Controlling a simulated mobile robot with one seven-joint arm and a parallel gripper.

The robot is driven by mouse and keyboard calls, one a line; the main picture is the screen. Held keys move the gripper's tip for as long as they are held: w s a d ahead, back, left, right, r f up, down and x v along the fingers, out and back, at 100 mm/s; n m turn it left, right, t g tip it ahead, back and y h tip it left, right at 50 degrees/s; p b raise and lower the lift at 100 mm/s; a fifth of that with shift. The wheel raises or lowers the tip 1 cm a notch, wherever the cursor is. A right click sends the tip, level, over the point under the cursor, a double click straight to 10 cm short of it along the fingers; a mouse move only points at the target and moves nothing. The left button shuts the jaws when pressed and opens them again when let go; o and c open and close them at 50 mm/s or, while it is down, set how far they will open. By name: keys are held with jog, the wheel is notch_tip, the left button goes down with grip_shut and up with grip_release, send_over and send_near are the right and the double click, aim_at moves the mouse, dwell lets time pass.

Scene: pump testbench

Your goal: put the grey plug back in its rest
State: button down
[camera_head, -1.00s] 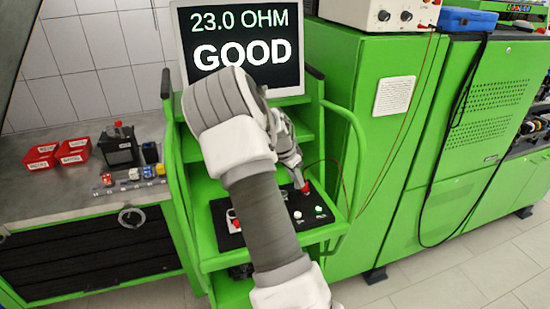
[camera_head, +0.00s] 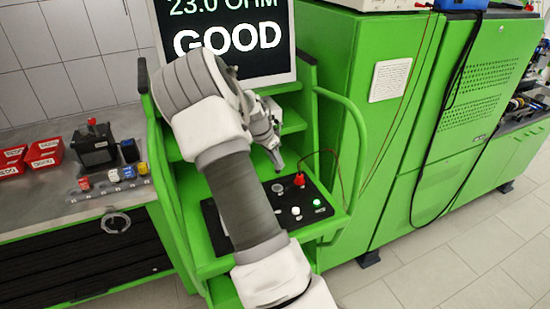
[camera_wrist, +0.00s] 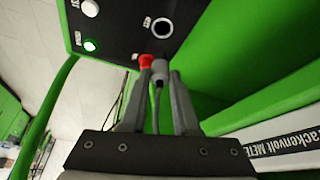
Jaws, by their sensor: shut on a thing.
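My gripper (camera_wrist: 163,80) is shut on the grey plug (camera_wrist: 159,70), whose grey cable runs back between the fingers in the wrist view. The plug points at the black panel (camera_wrist: 118,22), and a ring-edged round hole (camera_wrist: 162,27) lies ahead of it, apart from it. A red plug (camera_wrist: 146,61) stands in the panel close beside the grey plug. In the head view my gripper (camera_head: 277,163) is above the panel, left of the red plug (camera_head: 299,179), and the round hole (camera_head: 278,188) shows below it. The grey plug is hard to make out there.
A white button (camera_head: 296,211) and a lit green button (camera_head: 317,203) sit on the panel. A screen (camera_head: 265,60) reads 23.0 OHM, GOOD. A green rail (camera_head: 350,125) and red cable border the panel's right side. A bench with bins stands left.

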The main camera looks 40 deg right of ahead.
jog(key=shift+f+b, duration=2)
jog(key=shift+f, duration=1.4)
jog(key=shift+a, duration=0.15)
jog(key=shift+f+b, duration=1.05)
jog(key=shift+b, duration=0.05)
jog(key=shift+c, duration=0.9)
grip_release()
jog(key=shift+r, duration=0.1)
jog(key=shift+r+p, duration=2.25)
jog(key=shift+r, duration=1.7)
